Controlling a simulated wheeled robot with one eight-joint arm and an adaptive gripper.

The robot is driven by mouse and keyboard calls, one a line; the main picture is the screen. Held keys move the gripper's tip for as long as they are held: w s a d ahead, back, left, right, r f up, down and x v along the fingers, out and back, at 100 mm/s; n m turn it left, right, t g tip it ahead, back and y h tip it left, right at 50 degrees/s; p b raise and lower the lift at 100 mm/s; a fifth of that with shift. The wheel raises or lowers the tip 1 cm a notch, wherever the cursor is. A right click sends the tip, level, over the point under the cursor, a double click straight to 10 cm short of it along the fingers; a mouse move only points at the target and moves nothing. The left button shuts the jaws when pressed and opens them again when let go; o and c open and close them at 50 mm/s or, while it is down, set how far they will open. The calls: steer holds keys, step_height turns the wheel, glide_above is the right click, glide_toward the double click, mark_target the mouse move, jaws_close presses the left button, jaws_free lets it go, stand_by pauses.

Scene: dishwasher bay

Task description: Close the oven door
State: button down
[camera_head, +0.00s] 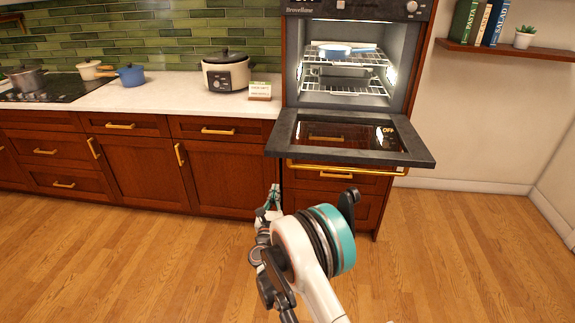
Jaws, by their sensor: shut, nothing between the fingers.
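The oven (401,84) is built into a tall wooden cabinet at the upper right of centre. Its dark-framed door (422,152) is folded down open, roughly level, with a glass window and a gold handle (345,171) along its front edge. The lit cavity shows wire racks with a blue-and-white pan (347,49) on the upper one. My gripper (273,190) is shut and empty. My arm partly hides the gripper.
Wooden drawers (338,205) are below the oven door. A white counter (165,95) at left holds a slow cooker (227,72), a blue pot (131,75) and a cooktop (50,88). A shelf (505,49) is at right. The wooden floor (450,260) is clear.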

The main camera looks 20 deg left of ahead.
steer(key=w+a+r+b, duration=0.2)
steer(key=w+r+b, duration=0.2)
steer(key=w, duration=0.5)
steer(key=shift+w+r, duration=0.3)
steer(key=shift+r, duration=0.3)
steer(key=shift+a+r, duration=0.1)
steer(key=shift+r, duration=0.05)
